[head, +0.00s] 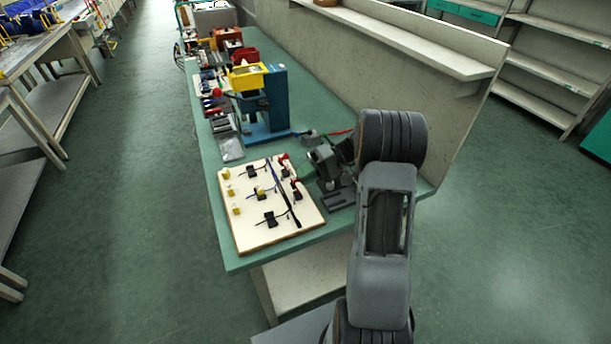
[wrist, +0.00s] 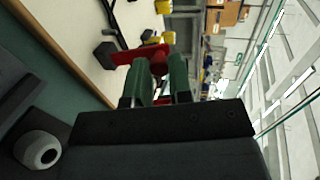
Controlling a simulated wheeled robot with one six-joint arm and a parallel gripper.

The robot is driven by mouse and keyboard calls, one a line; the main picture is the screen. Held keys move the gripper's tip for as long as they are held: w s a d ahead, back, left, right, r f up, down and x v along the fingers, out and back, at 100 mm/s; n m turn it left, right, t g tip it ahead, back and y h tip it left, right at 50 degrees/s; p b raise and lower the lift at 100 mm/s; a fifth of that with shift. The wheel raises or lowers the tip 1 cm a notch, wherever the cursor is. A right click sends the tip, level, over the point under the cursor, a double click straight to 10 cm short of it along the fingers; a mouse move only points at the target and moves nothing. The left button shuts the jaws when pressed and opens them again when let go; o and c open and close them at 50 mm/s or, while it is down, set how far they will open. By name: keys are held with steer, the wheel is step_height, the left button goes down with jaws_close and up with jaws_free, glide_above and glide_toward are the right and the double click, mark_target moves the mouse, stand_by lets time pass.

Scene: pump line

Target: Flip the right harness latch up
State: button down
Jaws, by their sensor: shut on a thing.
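The cream harness board (head: 240,237) lies on the green bench, with black latch blocks, yellow pegs and dark cables on it. Red latch parts (head: 284,159) show along its right edge. My gripper (head: 303,174) reaches that edge from the right. In the wrist view, the green fingers of my gripper (wrist: 164,78) are closed on a red latch (wrist: 127,56). The red latch sticks out to the left of the fingers, beside a black block (wrist: 105,55). The fingers hide part of the latch, so its exact angle is hard to tell.
A blue press-like stand (head: 276,95) with a yellow bin (head: 247,76) stands behind the board. A red bin (head: 245,55) and other parts are farther back. A cream wall panel (head: 400,85) rises along the bench's right side. The floor to the left is clear.

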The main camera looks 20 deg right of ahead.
steer(key=c, duration=1)
jaws_free()
steer(key=shift+d, duration=0.1)
steer(key=v, duration=1.3)
steer(key=shift+d+r, duration=0.1)
steer(key=shift+d, duration=0.25)
steer(key=shift+a, duration=0.1)
steer(key=s+a+r+g+h+p, duration=0.1)
steer(key=s+a+r+h, duration=0.15)
steer(key=a, duration=0.35)
steer(key=s+a+r+h+p, duration=0.1)
steer(key=a+r+h, duration=0.3)
steer(key=a, duration=0.2)
steer(key=s+a+t+h+p, duration=0.1)
steer(key=s+a+h, duration=0.1)
steer(key=s, duration=0.2)
steer(key=s+a+r+t+h+p, duration=0.1)
steer(key=s+a+t+h, duration=0.1)
steer(key=s, duration=0.3)
steer(key=s+a+t+h+p, duration=0.1)
steer(key=s+a+h, duration=0.2)
steer(key=s+a, duration=0.1)
steer(key=shift+s+r+t+h+p, duration=0.25)
steer(key=shift+s+r+t+p, duration=0.05)
steer(key=shift+p, duration=0.1)
